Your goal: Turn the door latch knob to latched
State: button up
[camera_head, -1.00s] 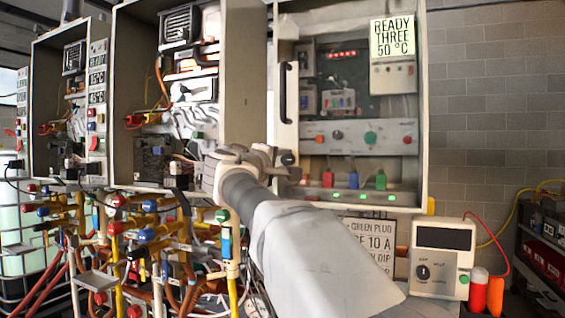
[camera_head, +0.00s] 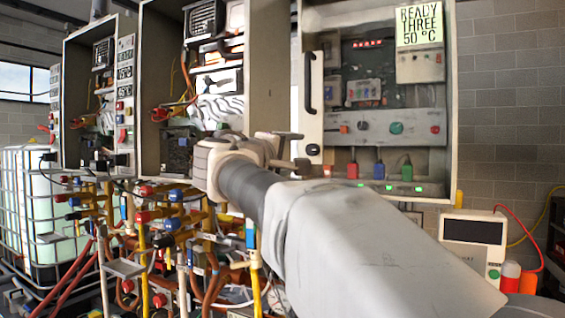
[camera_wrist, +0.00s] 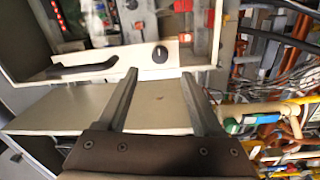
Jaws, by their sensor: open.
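The door latch knob (camera_head: 312,149) is a small black round knob low on the pale left strip of the right-hand cabinet's door, below its black bar handle (camera_head: 310,82). In the wrist view the knob (camera_wrist: 160,54) lies just beyond the fingertips, roughly centred between them. My gripper (camera_head: 299,150) is open and empty, close to the knob at its left in the head view. In the wrist view my gripper (camera_wrist: 159,74) shows both fingers apart. I cannot tell whether either finger touches the knob.
An open cabinet (camera_head: 262,80) stands to the left. Pipes and valves (camera_head: 160,215) crowd below it. A white meter box (camera_head: 474,236) is at lower right.

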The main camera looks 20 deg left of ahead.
jog(key=s, duration=0.9)
jog(key=shift+s+a+f, duration=0.3)
jog(key=shift+s+a, duration=0.05)
jog(key=shift+s, duration=0.05)
jog(key=s+d+f+m+g+h, duration=0.15)
jog(key=d+f+g, duration=0.35)
jog(key=d+f, duration=0.8)
jog(key=d+f+m+g+h, duration=0.4)
jog(key=d+f, duration=0.5)
jog(key=d, duration=0.7)
jog(key=s+d+f+m+g+y, duration=0.25)
jog(key=s+d+f+m, duration=0.2)
jog(key=s+f, duration=0.3)
jog(key=s+d+f+m+g+y, duration=0.2)
jog(key=s+d+f+m+y, duration=0.3)
jog(key=s, duration=0.4)
notch_tip(320, 180, up, 19)
jog(key=p, duration=1.9)
jog(key=shift+s+h+p, duration=0.25)
jog(key=shift+h+p, duration=0.1)
jog(key=shift+h, duration=0.05)
jog(key=shift+t, duration=0.25)
